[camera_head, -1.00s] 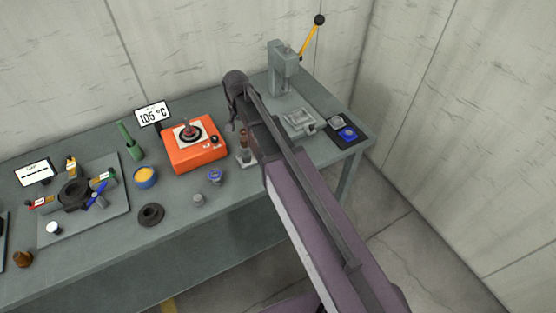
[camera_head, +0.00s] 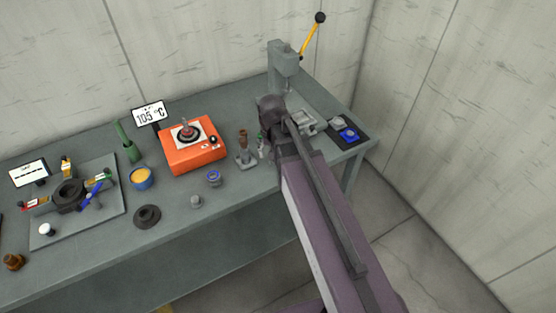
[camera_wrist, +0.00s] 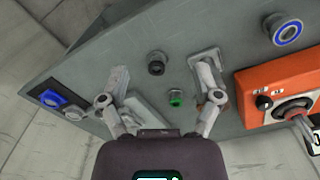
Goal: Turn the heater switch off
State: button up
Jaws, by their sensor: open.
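The heater is an orange box (camera_head: 195,155) on the bench with a white top plate and a round dark piece on it. The switch's setting is too small to read. A display (camera_head: 149,115) behind the heater reads 105 °C. My gripper (camera_wrist: 163,75) is open and empty over the bench, right of the heater in the head view and apart from it. My arm hides much of it there.
A stand with a brown-handled tool (camera_head: 244,150) is between heater and gripper. A blue-ringed part (camera_head: 214,178) and grey knob (camera_head: 196,202) lie in front. A press with a yellow lever (camera_head: 283,65) stands behind. A yellow-filled blue bowl (camera_head: 142,178) is left of the heater.

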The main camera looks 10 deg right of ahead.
jog(key=shift+s+d+f, duration=0.15)
jog(key=shift+s+d, duration=0.2)
jog(key=shift+s, duration=0.2)
jog(key=shift+s+d+f, duration=0.15)
jog(key=shift+s+d, duration=0.2)
jog(key=shift+s, duration=0.15)
jog(key=shift+s, duration=0.1)
jog(key=shift+n, duration=0.8)
jog(key=s+d, duration=0.1)
jog(key=s+f+b, duration=0.1)
jog(key=s, duration=0.1)
jog(key=s+d+b, duration=0.1)
jog(key=shift+s+d+f, duration=0.25)
jog(key=shift+d, duration=0.1)
